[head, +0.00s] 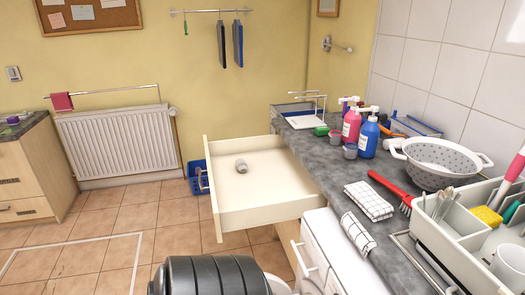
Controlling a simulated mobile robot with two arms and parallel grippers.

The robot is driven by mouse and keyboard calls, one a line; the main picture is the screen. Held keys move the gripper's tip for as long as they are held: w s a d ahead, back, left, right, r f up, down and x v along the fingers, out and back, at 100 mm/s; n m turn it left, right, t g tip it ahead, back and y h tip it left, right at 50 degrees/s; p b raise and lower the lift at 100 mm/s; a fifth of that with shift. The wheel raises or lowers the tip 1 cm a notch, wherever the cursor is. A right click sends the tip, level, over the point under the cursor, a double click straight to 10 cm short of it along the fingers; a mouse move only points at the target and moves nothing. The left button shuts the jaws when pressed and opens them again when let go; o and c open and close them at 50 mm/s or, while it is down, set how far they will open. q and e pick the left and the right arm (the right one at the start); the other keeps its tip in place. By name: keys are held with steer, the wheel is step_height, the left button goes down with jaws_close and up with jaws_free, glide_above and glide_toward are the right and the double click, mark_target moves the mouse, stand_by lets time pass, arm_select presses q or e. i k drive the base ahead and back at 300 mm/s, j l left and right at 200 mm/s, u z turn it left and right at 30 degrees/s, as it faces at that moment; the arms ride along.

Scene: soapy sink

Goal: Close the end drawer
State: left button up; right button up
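The end drawer (265,216) is pulled out of the far end of the counter, in the middle of the head view. It is cream-coloured and extends to the left over the tiled floor. Its front panel stands on the left side, away from the counter. A small grey cylindrical object (241,166) lies inside, near the back wall as I see it. Neither of my grippers shows in the head view.
The grey countertop (345,169) runs along the right, with soap bottles, a colander (437,160), a red brush and folded cloths on it. A blue basket (198,177) stands on the floor behind the drawer. The tiled floor to the left is clear.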

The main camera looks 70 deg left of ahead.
mark_target(275, 188)
steer(key=k+j+u, duration=0.45)
steer(key=u, duration=0.2)
steer(key=k+u, duration=0.1)
steer(key=u, duration=1.65)
